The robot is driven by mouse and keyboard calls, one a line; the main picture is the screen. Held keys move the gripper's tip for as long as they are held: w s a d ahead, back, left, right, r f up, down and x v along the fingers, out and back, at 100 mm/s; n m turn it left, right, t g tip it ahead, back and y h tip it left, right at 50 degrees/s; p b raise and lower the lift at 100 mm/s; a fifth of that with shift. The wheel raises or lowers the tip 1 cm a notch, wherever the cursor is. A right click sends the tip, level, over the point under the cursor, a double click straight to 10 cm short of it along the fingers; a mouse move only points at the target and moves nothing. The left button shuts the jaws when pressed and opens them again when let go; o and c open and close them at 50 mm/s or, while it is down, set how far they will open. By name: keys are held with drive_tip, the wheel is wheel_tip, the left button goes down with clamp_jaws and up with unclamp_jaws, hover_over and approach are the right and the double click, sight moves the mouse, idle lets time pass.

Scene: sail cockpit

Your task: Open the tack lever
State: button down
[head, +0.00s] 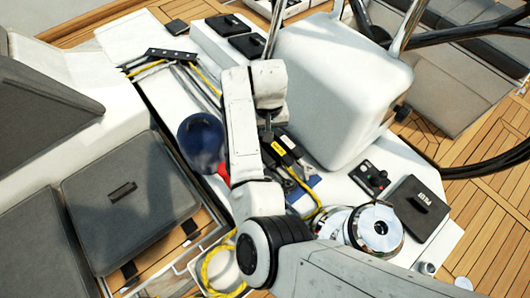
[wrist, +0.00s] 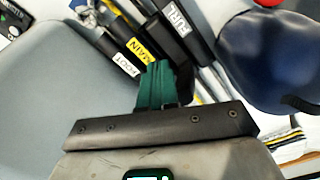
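A bank of black levers with labels (head: 281,150) sits on the white deck beside my arm. In the wrist view, a lever labelled MAIN (wrist: 132,45) lies next to one whose label (wrist: 122,66) seems to read FOOT. Another black lever (wrist: 176,30) has a white label too turned and blurred to read surely, so I cannot tell which lever is the tack lever. My gripper (wrist: 160,84) shows green fingers close together, apparently shut, in front of the levers. I see no lever clearly between them. In the head view my arm hides the fingertips.
A dark blue rounded object (head: 201,139) sits left of my arm; it also fills the right of the wrist view (wrist: 270,62). A white box-like housing (head: 335,85) stands right of the levers. Chrome winches (head: 376,229) and yellow ropes (head: 222,270) lie nearer.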

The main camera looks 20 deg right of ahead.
drive_tip(key=s+d+r+p, duration=0.1)
drive_tip(key=s+r+p, duration=0.1)
drive_tip(key=r, duration=0.4)
drive_tip(key=shift+s+d, duration=0.15)
drive_tip(key=shift+s, duration=0.75)
idle(0.3)
idle(0.4)
